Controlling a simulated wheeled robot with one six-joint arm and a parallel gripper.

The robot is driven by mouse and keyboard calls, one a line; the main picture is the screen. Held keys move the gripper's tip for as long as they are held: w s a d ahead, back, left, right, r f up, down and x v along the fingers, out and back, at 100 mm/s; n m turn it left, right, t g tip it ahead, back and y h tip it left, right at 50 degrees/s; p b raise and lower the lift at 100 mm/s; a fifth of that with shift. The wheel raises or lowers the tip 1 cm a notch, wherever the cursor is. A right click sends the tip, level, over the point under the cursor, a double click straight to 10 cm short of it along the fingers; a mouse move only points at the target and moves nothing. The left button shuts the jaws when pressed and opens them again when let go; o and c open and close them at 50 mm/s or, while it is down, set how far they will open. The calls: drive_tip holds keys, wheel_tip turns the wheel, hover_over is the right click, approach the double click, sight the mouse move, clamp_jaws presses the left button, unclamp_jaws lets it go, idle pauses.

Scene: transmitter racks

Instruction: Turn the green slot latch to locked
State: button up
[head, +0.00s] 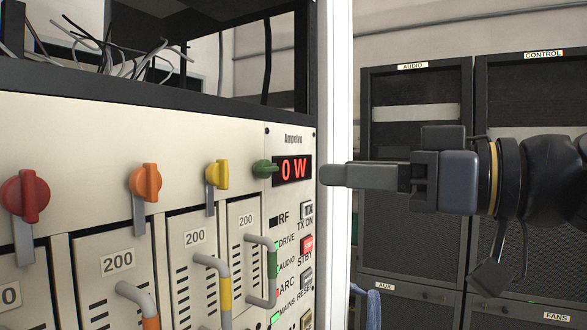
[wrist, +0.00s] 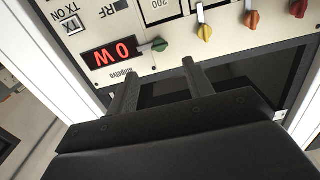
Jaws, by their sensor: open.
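The green slot latch (head: 263,168) is a small knob on the cream panel, just left of the red "0 W" display. It also shows in the wrist view (wrist: 159,44), where its thin lever points sideways toward the display. The levers of the other latches hang down in the head view. My gripper (head: 324,175) is to the right of the latch in the head view, pointing at the panel. In the wrist view its two fingers (wrist: 160,75) are spread and empty, with the latch beyond the gap between their tips. I see no contact.
Yellow (head: 218,174), orange (head: 146,182) and red (head: 25,192) latches sit left along the panel. Below are slot modules with handles, including a green-grey handle (head: 271,270). Buttons (head: 307,245) line the panel's right side. An open bay with loose cables is above.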

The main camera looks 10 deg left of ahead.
sight(272, 170)
drive_tip(key=shift+p+x, duration=1.1)
drive_tip(key=shift+x, duration=3.6)
drive_tip(key=shift+c, duration=0.2)
drive_tip(key=c, duration=1)
